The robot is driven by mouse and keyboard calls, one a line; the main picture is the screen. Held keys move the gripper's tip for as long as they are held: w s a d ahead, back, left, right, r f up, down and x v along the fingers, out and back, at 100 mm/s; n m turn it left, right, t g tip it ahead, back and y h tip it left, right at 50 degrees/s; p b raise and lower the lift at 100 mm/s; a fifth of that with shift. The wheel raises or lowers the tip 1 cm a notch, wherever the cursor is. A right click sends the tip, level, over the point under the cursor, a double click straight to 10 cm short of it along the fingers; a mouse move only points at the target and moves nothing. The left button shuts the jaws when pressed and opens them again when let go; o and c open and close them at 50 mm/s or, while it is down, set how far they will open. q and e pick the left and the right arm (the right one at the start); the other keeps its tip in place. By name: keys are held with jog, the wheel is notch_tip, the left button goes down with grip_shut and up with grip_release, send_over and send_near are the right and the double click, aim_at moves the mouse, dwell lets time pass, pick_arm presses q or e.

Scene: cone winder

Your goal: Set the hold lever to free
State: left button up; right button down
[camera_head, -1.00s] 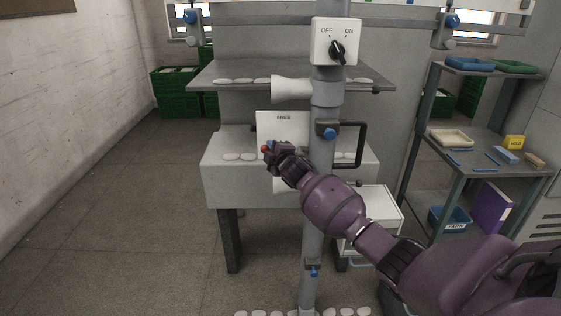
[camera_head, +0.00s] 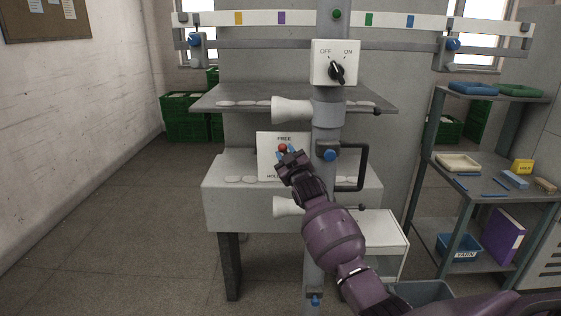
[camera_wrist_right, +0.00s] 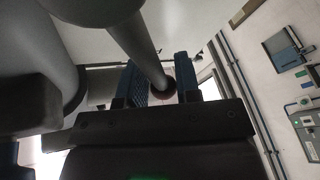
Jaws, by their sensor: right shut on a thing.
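The hold lever's red knob (camera_head: 282,147) shows just below the word FREE on the white label plate (camera_head: 264,158). The plate's lower word is partly hidden by my right gripper and starts with HOL. My right gripper (camera_head: 286,152) is shut on the lever, its blue finger pads just below the knob. In the right wrist view the lever's grey rod (camera_wrist_right: 145,50) runs from the top down between the two fingers of the gripper (camera_wrist_right: 160,84), and the dark reddish knob shows at its end. My left gripper is not in view.
A grey post (camera_head: 325,190) stands right beside the plate, with a blue knob (camera_head: 329,155) and a black handle (camera_head: 363,167). An OFF/ON switch box (camera_head: 322,62) is above. A white cone (camera_head: 290,111) sits above the plate. Shelving (camera_head: 429,165) stands at the right.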

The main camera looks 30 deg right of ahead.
jog(key=shift+s+d+r+m+t+h, duration=0.2)
jog(key=shift+d+m+h, duration=0.25)
jog(key=shift+m, duration=0.4)
jog(key=shift+s+d+r+m+t+h, duration=0.1)
jog(key=shift+s+d+r+m+h, duration=0.25)
jog(key=shift+m, duration=0.5)
jog(key=shift+d, duration=0.1)
jog(key=c, duration=1.1)
grip_release()
jog(key=shift+c, duration=0.2)
jog(key=shift+f, duration=0.1)
jog(key=v, duration=1)
jog(key=shift+s+b, duration=0.35)
jog(key=shift+f, duration=0.1)
